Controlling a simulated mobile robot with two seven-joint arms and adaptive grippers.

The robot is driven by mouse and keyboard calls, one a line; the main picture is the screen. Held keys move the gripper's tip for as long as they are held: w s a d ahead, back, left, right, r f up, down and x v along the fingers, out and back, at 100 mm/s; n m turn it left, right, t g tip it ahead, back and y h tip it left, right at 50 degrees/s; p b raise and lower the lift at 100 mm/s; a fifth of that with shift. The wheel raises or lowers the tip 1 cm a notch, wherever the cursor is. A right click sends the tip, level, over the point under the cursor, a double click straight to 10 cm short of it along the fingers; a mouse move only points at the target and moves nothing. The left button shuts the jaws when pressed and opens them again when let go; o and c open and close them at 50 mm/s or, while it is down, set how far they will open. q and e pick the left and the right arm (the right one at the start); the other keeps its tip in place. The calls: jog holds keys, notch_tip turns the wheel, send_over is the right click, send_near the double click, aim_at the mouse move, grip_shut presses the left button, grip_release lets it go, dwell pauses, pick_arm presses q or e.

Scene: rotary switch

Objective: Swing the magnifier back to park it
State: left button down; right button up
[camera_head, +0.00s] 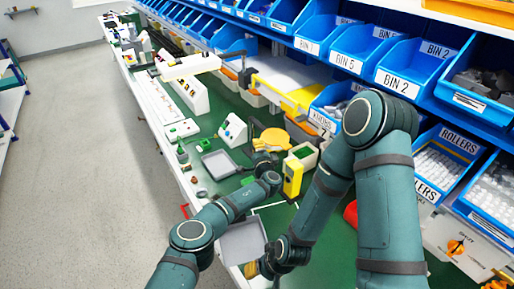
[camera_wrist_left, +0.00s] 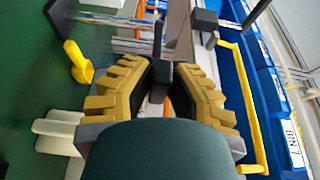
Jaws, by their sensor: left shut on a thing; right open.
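My left gripper (camera_head: 266,147) is over the green bench, by the yellow-orange parts, with its gold fingers partly hidden. In the left wrist view its gold fingers (camera_wrist_left: 158,85) are closed on a slim dark handle (camera_wrist_left: 158,45). The handle's far end is unclear, and I cannot tell for sure that it belongs to the magnifier. A white bar-shaped head (camera_head: 190,66) on a dark arm stands farther back over the bench; no lens is clearly seen. My right gripper (camera_head: 252,269) is low at the front, open, largely hidden by its arm.
A yellow upright device (camera_head: 292,177) stands close to the right of my left gripper. A grey tray (camera_head: 219,163) lies left of it, and another (camera_head: 243,243) nearer. A white sloped box (camera_head: 233,130) stands behind. Blue bins (camera_head: 405,68) line the right side.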

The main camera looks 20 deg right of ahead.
pick_arm(q)
jog(key=c, duration=1)
grip_release()
jog(key=shift+d+r, duration=0.15)
jog(key=shift+d, duration=0.05)
jog(key=shift+o, duration=0.3)
pick_arm(e)
jog(key=shift+d, duration=0.1)
pick_arm(q)
jog(key=shift+s+a, duration=0.1)
jog(key=s, duration=1.1)
jog(key=shift+s+a, duration=0.25)
jog(key=shift+s, duration=0.15)
